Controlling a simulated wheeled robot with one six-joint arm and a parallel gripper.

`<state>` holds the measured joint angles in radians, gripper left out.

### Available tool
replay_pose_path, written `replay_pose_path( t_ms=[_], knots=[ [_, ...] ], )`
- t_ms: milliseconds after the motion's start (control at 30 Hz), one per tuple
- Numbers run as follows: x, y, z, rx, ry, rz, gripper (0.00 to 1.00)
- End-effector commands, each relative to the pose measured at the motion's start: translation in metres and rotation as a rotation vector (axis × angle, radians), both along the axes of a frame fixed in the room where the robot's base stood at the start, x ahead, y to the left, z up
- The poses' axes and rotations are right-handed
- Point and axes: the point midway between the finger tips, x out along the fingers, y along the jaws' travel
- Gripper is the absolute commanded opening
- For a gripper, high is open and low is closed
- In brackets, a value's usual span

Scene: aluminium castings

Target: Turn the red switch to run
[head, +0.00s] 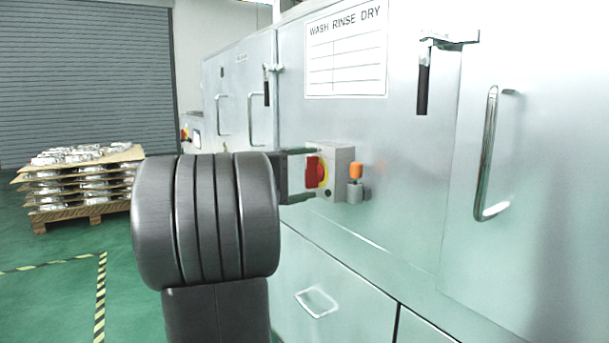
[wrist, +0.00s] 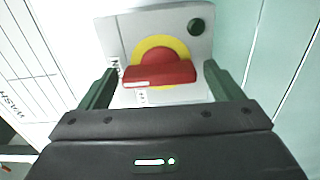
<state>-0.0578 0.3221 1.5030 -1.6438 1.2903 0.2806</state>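The red switch (head: 314,172) is a red handle on a yellow disc, fixed to a grey box (head: 340,170) on the front of the metal washer. In the wrist view the red handle (wrist: 160,72) lies across the view, slightly tilted, over the yellow disc (wrist: 161,46). My gripper (wrist: 158,85) is open, with one finger on each side of the handle and gaps between. In the head view my gripper (head: 298,175) reaches the switch box from the left; my arm hides part of it. Lettering by the disc is only partly visible.
An orange-topped fitting (head: 356,172) sticks out right of the box. A long door handle (head: 487,155) and a dark latch (head: 423,80) stand out from the washer (head: 400,190). A pallet of castings (head: 85,180) stands at left on green floor.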

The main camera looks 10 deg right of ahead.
Motion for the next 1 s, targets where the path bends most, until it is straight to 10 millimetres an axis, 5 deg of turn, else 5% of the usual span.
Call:
replay_pose_path(
  t_ms=[467, 1000],
  knots=[
    [-0.003, 0.013, 0.002, -0.001, 0.001, 0.005, 0.91],
    [-0.038, 0.106, 0.002, -0.002, 0.002, 0.005, 0.91]
  ],
)
